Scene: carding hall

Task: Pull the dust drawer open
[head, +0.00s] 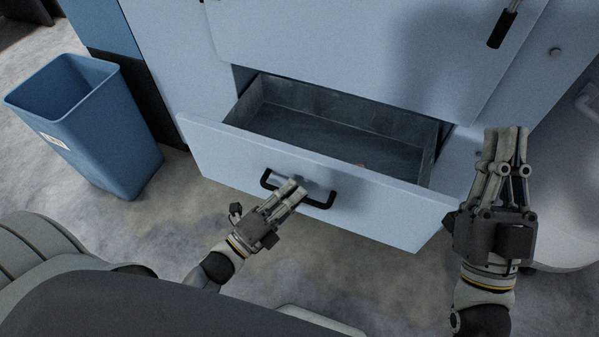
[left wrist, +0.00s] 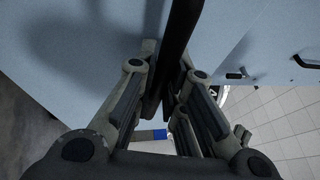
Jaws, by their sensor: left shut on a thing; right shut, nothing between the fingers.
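The dust drawer (head: 380,205) is a pale blue front with a grey metal box behind it. It stands partly pulled out of the machine, and the empty-looking inside (head: 330,135) shows from above. A black bar handle (head: 318,204) is fixed on its front. My left gripper (head: 291,190) is shut on the handle near its middle. The handle also runs between the fingers in the left wrist view (left wrist: 178,40). My right gripper (head: 506,135) is shut and empty, raised at the right, beside the drawer's right end in the picture.
A blue bin (head: 120,140) stands on the floor to the left of the drawer. The pale blue machine body (head: 350,50) rises behind it, with a black handle (head: 503,27) at the upper right. Grey floor (head: 350,270) lies open in front of the drawer.

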